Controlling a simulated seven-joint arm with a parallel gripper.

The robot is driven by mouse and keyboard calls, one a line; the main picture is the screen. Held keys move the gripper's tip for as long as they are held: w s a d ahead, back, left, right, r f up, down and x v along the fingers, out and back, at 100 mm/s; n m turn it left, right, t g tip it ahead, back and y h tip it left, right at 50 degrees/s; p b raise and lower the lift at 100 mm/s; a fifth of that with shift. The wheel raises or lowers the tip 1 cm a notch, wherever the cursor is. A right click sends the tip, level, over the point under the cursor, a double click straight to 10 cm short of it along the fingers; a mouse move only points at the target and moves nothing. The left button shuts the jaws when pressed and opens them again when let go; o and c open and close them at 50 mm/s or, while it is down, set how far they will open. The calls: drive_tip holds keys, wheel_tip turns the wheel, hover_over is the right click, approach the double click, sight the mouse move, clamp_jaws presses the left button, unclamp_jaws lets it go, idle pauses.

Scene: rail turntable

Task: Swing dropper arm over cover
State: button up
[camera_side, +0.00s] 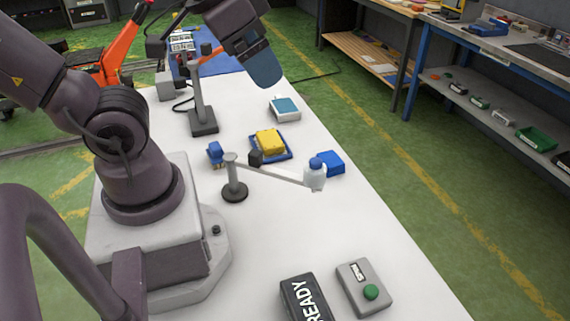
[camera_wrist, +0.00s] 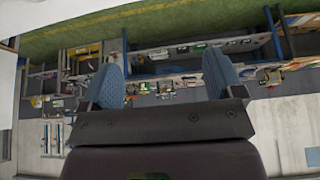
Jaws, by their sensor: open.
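The dropper arm (camera_side: 275,172) is a thin pale bar on a grey post (camera_side: 234,178) with a round dark base. My gripper (camera_side: 264,68) is high above the table's far part, well away from the dropper arm. Its blue fingers stand apart and empty in the wrist view (camera_wrist: 164,80).
A blue block (camera_side: 330,162) stands by the bottle, and a small blue piece (camera_side: 215,153) left of the tray. A grey stand (camera_side: 203,112) and a white device (camera_side: 285,109) are farther back. A READY sign (camera_side: 306,300) and a green-button box (camera_side: 364,288) are in front.

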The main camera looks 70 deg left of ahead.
drive_tip(key=shift+f, duration=0.2)
drive_tip(key=c, duration=0.5)
drive_tip(key=w+f+g, duration=0.1)
drive_tip(key=f, duration=0.1)
drive_tip(key=w+a+f+m+g, duration=0.1)
drive_tip(key=f+g, duration=0.1)
drive_tip(key=w+f+g, duration=0.1)
drive_tip(key=f, duration=0.1)
drive_tip(key=shift+a+y, duration=0.15)
drive_tip(key=shift+y, duration=0.25)
drive_tip(key=shift+c, duration=0.9)
drive_tip(key=m+g+y, duration=0.2)
drive_tip(key=m+g, duration=0.3)
drive_tip(key=m, duration=0.2)
approach(260, 154)
drive_tip(key=shift+m, duration=0.3)
drive_tip(key=x, duration=1)
drive_tip(key=shift+a+f, duration=0.1)
clamp_jaws()
